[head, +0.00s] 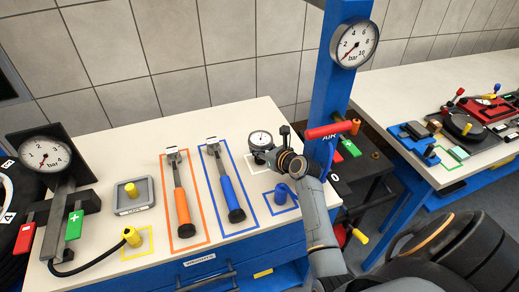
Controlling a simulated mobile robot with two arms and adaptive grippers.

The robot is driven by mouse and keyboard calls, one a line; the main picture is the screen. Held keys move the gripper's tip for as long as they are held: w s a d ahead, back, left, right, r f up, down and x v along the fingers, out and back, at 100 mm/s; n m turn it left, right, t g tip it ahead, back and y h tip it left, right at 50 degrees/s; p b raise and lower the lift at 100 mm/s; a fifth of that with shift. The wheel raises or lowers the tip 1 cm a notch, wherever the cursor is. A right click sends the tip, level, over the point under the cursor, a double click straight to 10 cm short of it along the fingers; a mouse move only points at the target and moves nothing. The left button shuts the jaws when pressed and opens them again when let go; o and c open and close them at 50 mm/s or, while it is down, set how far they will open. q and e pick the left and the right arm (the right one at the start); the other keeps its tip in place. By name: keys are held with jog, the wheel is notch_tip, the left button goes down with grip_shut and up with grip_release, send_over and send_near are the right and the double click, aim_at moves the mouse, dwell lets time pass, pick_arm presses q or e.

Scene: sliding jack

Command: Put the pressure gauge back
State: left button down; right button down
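A small round pressure gauge (260,138) with a white dial is over the right part of the white bench, at my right gripper. A white outlined square (254,168) lies on the bench just under it. My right gripper (270,146) comes in from the lower right, its dark fingers close to the gauge. The fingers partly overlap the gauge and its lower part is hidden, so I cannot tell whether they grip it or whether it touches the bench. My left gripper is not in view.
Orange-handled (183,207) and blue-handled (231,199) hammer-like tools lie in outlines. A larger gauge (44,153) stands at left; another (354,44) is on the blue column (340,85). A blue part (280,190) sits near my wrist. A second bench (430,90) stands right.

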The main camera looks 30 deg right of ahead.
jog(key=shift+d+f, duration=0.1)
jog(key=shift+f, duration=0.05)
jog(key=c, duration=1.1)
grip_release()
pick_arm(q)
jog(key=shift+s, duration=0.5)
pick_arm(e)
jog(key=shift+o, duration=0.2)
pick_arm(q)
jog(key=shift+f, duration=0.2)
pick_arm(e)
jog(key=shift+f, duration=0.1)
jog(key=shift+b, duration=0.45)
jog(key=shift+f+b, duration=0.2)
jog(key=shift+b, duration=0.3)
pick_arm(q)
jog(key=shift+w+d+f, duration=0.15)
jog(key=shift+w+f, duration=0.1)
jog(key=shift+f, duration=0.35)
pick_arm(e)
jog(key=v, duration=1.2)
jog(key=shift+r, duration=0.35)
